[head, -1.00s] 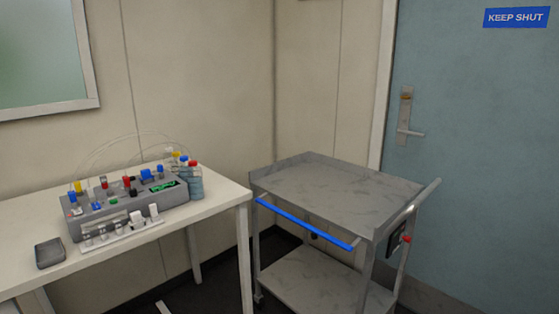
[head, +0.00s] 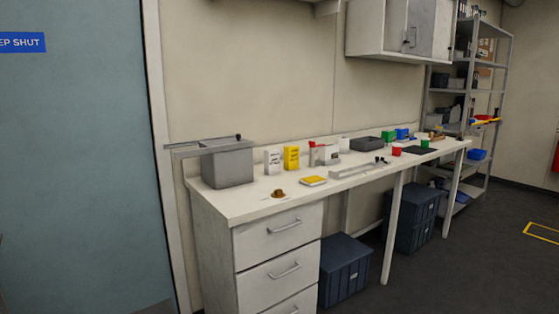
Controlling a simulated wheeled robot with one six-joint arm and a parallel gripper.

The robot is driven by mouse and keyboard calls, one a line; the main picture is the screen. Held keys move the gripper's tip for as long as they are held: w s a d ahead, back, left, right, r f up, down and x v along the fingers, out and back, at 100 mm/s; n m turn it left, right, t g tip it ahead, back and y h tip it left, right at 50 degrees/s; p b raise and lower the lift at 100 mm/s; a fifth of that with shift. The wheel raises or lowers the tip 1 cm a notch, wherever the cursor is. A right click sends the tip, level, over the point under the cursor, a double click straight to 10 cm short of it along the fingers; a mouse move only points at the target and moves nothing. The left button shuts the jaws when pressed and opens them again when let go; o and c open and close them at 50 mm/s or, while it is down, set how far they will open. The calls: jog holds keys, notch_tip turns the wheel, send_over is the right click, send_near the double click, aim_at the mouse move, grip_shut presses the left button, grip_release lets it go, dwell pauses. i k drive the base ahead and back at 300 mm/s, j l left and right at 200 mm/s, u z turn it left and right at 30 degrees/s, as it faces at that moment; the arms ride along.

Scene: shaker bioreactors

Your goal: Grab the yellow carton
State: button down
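The yellow carton (head: 291,158) stands upright on the long white bench, towards the back near the wall. A white carton (head: 272,162) of similar shape stands just to its left. A flat yellow item (head: 313,181) lies on the bench in front and to the right of the yellow carton. My gripper is not in view.
A grey box (head: 228,165) with a rod on top sits at the bench's left end. Drawers (head: 279,234) are under it. Dark blue crates (head: 345,268) stand on the floor beneath. A wall cabinet (head: 388,32) hangs above. The dark floor (head: 440,270) in front is clear at right.

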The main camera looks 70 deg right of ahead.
aim_at(291, 153)
jog(key=z, duration=2.55)
